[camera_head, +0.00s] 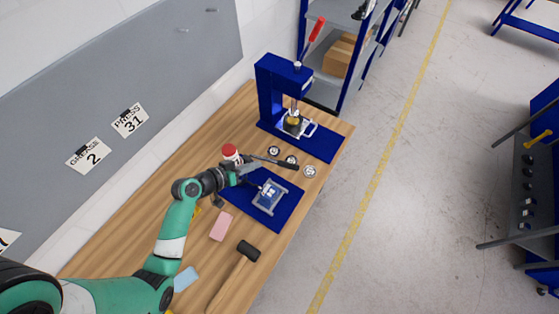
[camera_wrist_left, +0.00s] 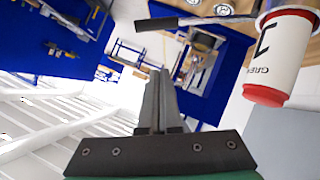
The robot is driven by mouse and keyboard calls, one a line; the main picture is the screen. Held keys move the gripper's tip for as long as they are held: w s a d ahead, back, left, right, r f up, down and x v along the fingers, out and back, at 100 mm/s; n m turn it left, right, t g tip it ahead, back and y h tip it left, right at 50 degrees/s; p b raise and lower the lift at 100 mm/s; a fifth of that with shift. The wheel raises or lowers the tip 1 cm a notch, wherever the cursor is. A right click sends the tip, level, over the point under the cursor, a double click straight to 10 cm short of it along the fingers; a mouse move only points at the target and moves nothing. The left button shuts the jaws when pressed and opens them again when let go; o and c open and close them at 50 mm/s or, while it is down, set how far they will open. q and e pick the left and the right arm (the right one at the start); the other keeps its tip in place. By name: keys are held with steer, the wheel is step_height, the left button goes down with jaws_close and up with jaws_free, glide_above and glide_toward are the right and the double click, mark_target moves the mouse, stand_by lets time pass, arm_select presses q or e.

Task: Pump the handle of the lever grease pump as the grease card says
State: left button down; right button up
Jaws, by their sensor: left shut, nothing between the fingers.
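The grease card (camera_head: 88,155) on the grey wall panel reads "GREASE 2". The lever grease pump (camera_head: 231,153) shows as a red and white cylinder behind my left gripper, partly hidden. Its dark handle (camera_head: 282,163) sticks out to the right. In the left wrist view the pump's white and red body (camera_wrist_left: 278,58) is at the right, and the handle's black grip (camera_wrist_left: 157,24) is at the top. My left gripper (camera_head: 251,171) is shut and empty beside the pump, and its fingertips (camera_wrist_left: 159,75) appear apart from the handle. My right gripper is not in view.
A blue press (camera_head: 277,72) with a red-tipped lever stands at the bench's far end. A blue plate (camera_head: 287,218) carries a metal fixture (camera_head: 270,196). Several round parts (camera_head: 291,160), a pink block (camera_head: 221,226) and a hammer (camera_head: 247,251) lie around. A press card (camera_head: 130,120) reads "PRESS 31".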

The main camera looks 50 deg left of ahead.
arm_select(q)
steer(key=shift+w+f, duration=0.1)
steer(key=shift+f, duration=0.05)
steer(key=b, duration=0.6)
glide_above(280, 165)
steer(key=s+d, duration=0.1)
steer(key=s, duration=0.1)
steer(key=f, duration=0.7)
steer(key=shift+w+f, duration=0.15)
steer(key=shift+w, duration=0.05)
steer(key=shift+w+d+f, duration=0.15)
steer(key=shift+d+f, duration=0.05)
steer(key=shift+f, duration=0.35)
